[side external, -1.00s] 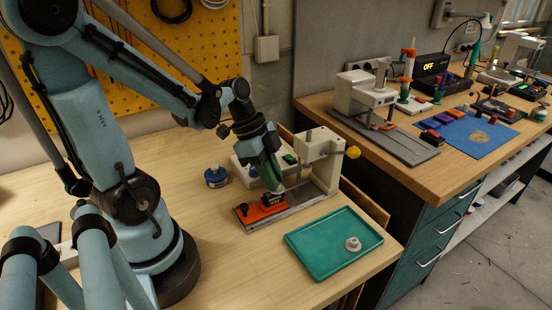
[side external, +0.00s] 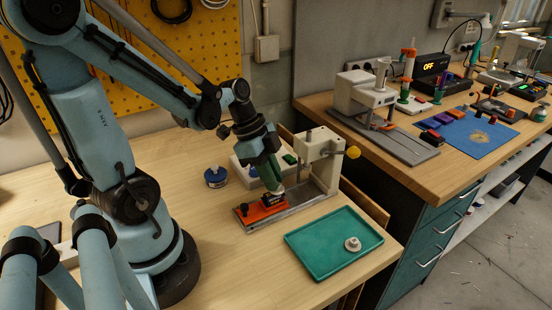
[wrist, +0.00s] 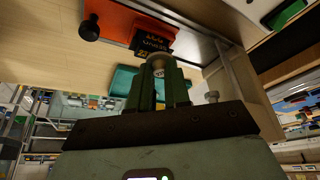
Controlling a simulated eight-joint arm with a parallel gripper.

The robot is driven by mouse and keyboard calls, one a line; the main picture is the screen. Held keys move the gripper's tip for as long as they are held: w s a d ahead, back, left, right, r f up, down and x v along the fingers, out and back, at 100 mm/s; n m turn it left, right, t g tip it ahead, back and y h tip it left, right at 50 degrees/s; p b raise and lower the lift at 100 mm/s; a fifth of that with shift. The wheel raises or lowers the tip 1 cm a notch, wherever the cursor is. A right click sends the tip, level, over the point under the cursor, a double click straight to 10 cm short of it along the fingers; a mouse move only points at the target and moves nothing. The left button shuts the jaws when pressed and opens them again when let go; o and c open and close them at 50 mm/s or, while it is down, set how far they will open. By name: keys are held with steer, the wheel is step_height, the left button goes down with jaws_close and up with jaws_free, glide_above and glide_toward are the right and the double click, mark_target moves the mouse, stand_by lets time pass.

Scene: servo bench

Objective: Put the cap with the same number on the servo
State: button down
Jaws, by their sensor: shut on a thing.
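My gripper (side external: 275,188) points down just over the servo, its green fingers shut on a small pale round cap. In the wrist view the cap (wrist: 158,62) sits between the fingertips (wrist: 160,76), close to the near edge of the servo. The dark servo (side external: 272,199) with a printed label rests in an orange holder (side external: 254,215); in the wrist view the servo (wrist: 150,38) shows lettering too small to read surely. I cannot tell whether the held cap touches the servo. Another pale cap (side external: 353,244) lies on the teal tray (side external: 306,261). No cap number is legible.
A blue round container (side external: 216,177) stands left of a white box (side external: 244,171) with green parts.

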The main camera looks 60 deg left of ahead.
steer(key=c, duration=1)
jaws_free()
step_height(320, 180, up, 7)
stand_by(0.4)
steer(key=shift+d+f+n+y, duration=0.1)
steer(key=shift+d+n+y, duration=0.35)
steer(key=shift+n, duration=0.45)
steer(key=d+n+t+y, duration=0.1)
steer(key=n, duration=0.2)
steer(key=w+d+n+t, duration=0.1)
steer(key=n+t, duration=0.1)
steer(key=n, duration=0.1)
steer(key=d+r+n+t+y, duration=0.1)
steer(key=d+n, duration=0.1)
steer(key=shift+w+n+y, duration=0.3)
steer(key=shift+n+y, duration=0.05)
steer(key=shift+n, duration=0.05)
